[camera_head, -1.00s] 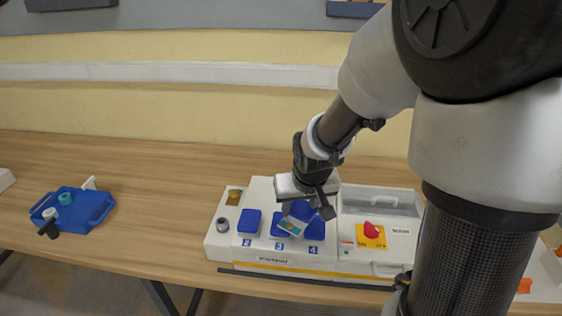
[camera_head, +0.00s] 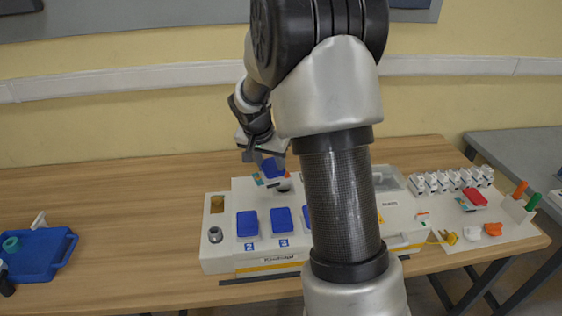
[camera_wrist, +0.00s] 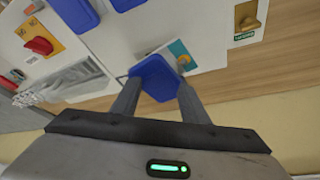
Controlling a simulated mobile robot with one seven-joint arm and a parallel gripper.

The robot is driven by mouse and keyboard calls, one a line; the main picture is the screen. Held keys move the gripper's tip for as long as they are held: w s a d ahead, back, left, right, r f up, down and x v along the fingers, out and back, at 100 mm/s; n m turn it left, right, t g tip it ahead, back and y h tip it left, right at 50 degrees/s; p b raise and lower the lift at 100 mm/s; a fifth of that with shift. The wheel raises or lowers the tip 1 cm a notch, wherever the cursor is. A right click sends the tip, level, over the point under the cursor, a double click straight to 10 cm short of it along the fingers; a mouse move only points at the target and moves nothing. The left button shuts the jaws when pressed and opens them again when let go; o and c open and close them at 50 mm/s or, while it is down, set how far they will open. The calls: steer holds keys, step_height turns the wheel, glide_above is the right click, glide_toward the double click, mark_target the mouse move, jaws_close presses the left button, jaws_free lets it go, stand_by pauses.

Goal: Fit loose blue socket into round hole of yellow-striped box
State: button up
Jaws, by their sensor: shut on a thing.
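My gripper (camera_head: 268,160) is shut on a loose blue socket (camera_head: 273,168) and holds it over the back of the yellow-striped box. In the wrist view the blue socket (camera_wrist: 155,77) sits between the two fingers (camera_wrist: 155,100), with a white part bearing a teal and orange label at its far side. The white box (camera_head: 225,262) has a yellow stripe along its front and several blue lids on top. A grey ring with a dark centre (camera_head: 215,235) is at its front left; I cannot tell if it is the round hole. My arm hides the box's middle.
A blue tray (camera_head: 40,250) lies at the far left. Right of my arm are several small white blocks (camera_head: 450,180), a red part (camera_head: 475,197) and orange and green handles (camera_head: 520,190).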

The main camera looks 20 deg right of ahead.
steer(key=d+m, duration=0.1)
steer(key=w+d+m, duration=0.1)
steer(key=d, duration=0.1)
steer(key=w+d+m+g, duration=0.1)
steer(key=d, duration=0.1)
steer(key=shift+w+f+h, duration=0.1)
steer(key=shift+w+h, duration=0.1)
steer(key=shift+h, duration=0.1)
steer(key=shift+f+b, duration=1.15)
steer(key=shift+f, duration=0.9)
steer(key=shift+f+b, duration=0.2)
steer(key=shift+b, duration=0.25)
steer(key=shift+f+b, duration=0.85)
steer(key=shift+b, duration=0.05)
steer(key=shift+f, duration=0.1)
steer(key=shift+f+b, duration=0.7)
steer(key=shift+b, duration=0.05)
steer(key=o, duration=1.1)
steer(key=shift+r, duration=0.1)
steer(key=shift+o, duration=0.2)
